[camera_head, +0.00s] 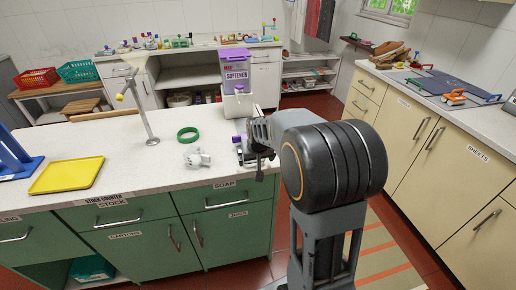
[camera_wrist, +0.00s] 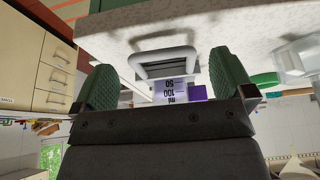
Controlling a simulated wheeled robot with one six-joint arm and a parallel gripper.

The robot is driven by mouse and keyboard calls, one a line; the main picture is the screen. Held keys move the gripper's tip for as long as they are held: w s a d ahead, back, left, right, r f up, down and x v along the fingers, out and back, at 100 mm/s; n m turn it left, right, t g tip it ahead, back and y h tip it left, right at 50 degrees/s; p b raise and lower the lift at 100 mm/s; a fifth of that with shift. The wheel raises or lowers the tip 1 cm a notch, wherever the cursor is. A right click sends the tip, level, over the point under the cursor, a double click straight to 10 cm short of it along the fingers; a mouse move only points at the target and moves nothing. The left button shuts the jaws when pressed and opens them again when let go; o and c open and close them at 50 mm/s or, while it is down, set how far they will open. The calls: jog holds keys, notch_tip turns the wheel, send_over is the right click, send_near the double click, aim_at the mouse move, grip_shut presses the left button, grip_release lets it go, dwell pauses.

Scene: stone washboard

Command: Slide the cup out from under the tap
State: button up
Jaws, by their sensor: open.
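The softener dispenser (camera_head: 236,72) has a purple lid and stands on a pale base (camera_head: 238,106) at the counter's right end. The tap is hard to make out. In the wrist view, which is upside down, a pale cup (camera_wrist: 171,91) with ml marks shows. A grey rectangular loop (camera_wrist: 166,50), which looks like its handle, lies between my green finger pads. In the head view my gripper (camera_head: 256,150) is beside the dispenser and hides most of the cup. My gripper (camera_wrist: 162,62) is open around the loop; I cannot tell whether the pads touch it.
A green ring (camera_head: 188,134), a small grey object (camera_head: 196,158), a metal stand (camera_head: 140,108) and a yellow tray (camera_head: 67,175) are left of my gripper on the pale counter (camera_head: 110,150). Bare counter lies between them. The counter's front edge is close to my gripper.

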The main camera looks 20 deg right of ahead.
jog(key=v, duration=1.2)
jog(key=s+a+f+n+p, duration=0.1)
jog(key=s+a, duration=0.3)
jog(key=s, duration=0.4)
jog(key=s+a+f+n+p, duration=0.1)
jog(key=s+a+f, duration=0.2)
jog(key=s, duration=0.4)
jog(key=shift+s+a+f+g+y, duration=0.3)
jog(key=shift+s+a+g+y, duration=0.1)
jog(key=shift+a, duration=0.15)
jog(key=shift+c, duration=0.4)
dwell(0.5)
